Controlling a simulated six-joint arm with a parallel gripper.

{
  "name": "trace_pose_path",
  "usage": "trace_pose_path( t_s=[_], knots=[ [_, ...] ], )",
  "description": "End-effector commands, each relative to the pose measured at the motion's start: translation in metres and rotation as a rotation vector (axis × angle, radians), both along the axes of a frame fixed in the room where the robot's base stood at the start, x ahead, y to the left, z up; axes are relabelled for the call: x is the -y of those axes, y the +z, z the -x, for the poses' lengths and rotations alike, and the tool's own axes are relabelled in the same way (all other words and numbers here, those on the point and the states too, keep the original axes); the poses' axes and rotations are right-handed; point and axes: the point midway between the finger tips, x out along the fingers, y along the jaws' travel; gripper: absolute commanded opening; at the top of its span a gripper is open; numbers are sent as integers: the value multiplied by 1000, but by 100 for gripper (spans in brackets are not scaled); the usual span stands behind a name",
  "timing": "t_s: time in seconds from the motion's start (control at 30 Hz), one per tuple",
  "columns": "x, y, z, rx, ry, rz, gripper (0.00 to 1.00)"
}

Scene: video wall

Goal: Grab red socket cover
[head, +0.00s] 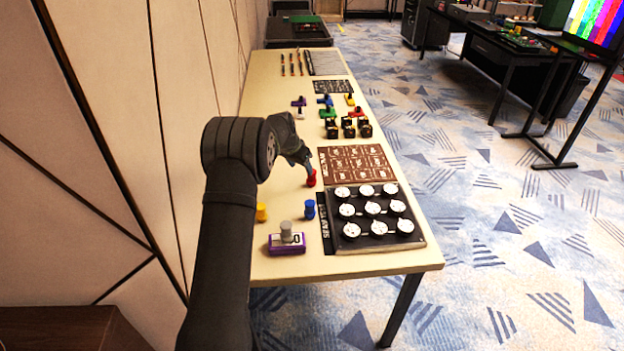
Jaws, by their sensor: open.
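The red socket cover (311,180) stands on the pale wooden table (290,267), just left of a brown printed board. It is small in the head view. My gripper (308,167) is right above it, with the fingertips pointing down at its top. The gripper is open. Whether the fingers are around the cover or only above it is too small to tell. My wrist hides part of the table behind it.
A blue piece (309,210), a yellow piece (261,212) and a purple box (287,244) with a grey knob stand nearer. A black board (341,190) with white round sockets lies right. Black cubes (348,128) and coloured parts stand farther back. A panelled wall (170,100) rises left.

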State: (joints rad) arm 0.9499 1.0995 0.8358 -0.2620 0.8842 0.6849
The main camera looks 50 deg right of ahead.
Motion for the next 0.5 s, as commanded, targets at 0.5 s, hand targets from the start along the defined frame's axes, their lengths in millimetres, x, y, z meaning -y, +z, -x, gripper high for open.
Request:
trace_pose_path(
  t_s=[0.5],
  knots=[
    [-5,74,-6,-1,-84,-2,59]
  ],
)
